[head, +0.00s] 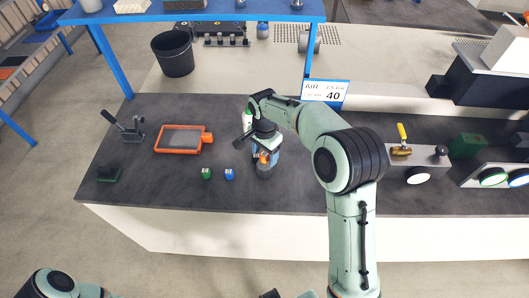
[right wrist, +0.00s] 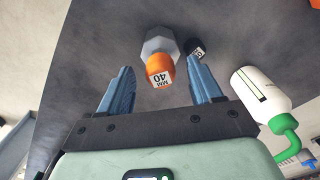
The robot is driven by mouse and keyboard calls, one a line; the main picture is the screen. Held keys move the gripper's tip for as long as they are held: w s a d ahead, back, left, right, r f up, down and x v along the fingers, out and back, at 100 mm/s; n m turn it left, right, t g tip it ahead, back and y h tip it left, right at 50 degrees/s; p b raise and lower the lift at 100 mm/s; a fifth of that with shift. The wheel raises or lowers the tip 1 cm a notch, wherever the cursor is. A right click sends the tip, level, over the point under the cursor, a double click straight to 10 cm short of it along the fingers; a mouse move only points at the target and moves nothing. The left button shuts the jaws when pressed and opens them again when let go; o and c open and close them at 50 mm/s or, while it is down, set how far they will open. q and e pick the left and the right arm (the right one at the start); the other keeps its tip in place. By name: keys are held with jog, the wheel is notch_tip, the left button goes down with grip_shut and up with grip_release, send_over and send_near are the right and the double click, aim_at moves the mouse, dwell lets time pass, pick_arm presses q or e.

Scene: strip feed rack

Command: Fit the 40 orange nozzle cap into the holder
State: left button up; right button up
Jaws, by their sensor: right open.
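The orange nozzle cap (right wrist: 160,72), marked 40, sits against a grey faceted holder (right wrist: 158,42) in the right wrist view; I cannot tell how deep it is seated. In the head view the cap (head: 263,158) shows just below my right gripper (head: 265,149), with the grey holder (head: 265,170) under it. The right gripper's blue fingers (right wrist: 160,88) are open, one on each side of the cap and apart from it. My left gripper is not in view.
A dark cap (right wrist: 197,48) and a white bottle with green spout (right wrist: 262,95) are close by. Green (head: 206,173) and blue (head: 229,174) caps stand left of the holder. An orange tray (head: 161,150) lies further left. A sign (head: 325,94) reads 40.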

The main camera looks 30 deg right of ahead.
aim_at(265, 154)
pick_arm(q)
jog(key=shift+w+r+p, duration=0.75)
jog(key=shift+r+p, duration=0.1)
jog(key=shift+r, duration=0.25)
pick_arm(e)
notch_tip(265, 154, up, 13)
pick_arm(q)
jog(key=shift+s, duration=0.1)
